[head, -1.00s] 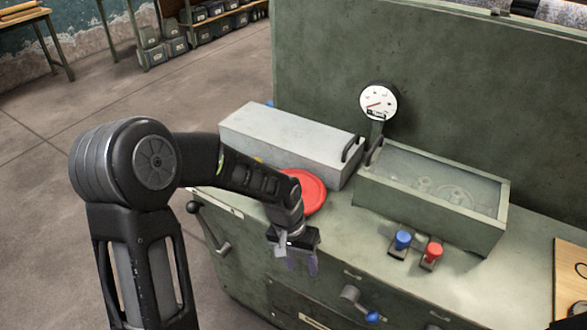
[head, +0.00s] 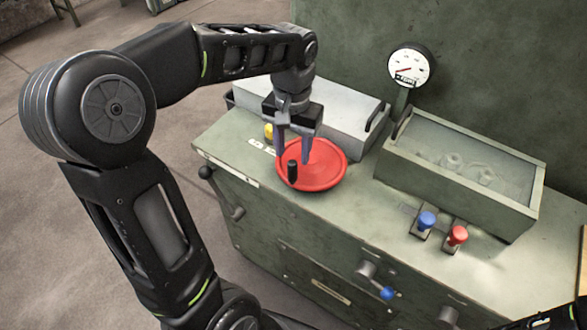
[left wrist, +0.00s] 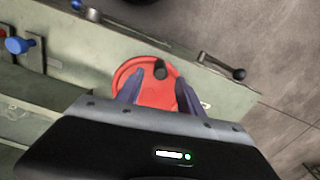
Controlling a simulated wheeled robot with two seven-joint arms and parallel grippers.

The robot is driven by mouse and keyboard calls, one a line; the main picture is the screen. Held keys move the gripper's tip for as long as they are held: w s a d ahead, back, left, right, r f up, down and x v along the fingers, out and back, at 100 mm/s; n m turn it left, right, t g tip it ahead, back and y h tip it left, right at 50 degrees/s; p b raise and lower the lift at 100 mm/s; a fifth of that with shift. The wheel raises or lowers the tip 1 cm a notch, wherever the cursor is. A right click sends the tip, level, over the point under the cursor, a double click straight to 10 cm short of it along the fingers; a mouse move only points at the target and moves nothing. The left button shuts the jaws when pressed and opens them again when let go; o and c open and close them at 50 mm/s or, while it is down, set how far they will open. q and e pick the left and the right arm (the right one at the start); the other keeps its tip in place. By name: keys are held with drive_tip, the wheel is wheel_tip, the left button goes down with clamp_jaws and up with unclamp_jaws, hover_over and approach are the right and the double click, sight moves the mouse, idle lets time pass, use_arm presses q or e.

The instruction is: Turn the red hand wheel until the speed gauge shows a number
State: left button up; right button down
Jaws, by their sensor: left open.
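The red hand wheel (head: 322,172) lies flat on the left end of the green machine top, with a black upright knob (head: 292,173) on its near-left part. My left gripper (head: 292,157) is open and points down above the wheel, close to the knob. In the left wrist view the wheel (left wrist: 150,92) shows between and beyond the open fingers (left wrist: 158,90), and the knob (left wrist: 159,69) is ahead of them. The round white speed gauge (head: 411,67) stands behind on a post, with a red needle; its small lettering is too small to read. My right gripper is not in view.
A grey box (head: 340,118) with a handle is close behind the wheel. A glass-topped green case (head: 460,165) stands to the right. Blue (head: 427,220) and red (head: 457,236) knobs sit in front of it. A yellow knob (head: 269,131) is left of the wheel.

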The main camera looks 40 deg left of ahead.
sight(292, 172)
use_arm(q)
wheel_tip(292, 172, down, 8)
drive_tip(key=shift+r, duration=0.2)
drive_tip(key=shift+s, duration=0.1)
clamp_jaws()
idle(0.5)
idle(1.0)
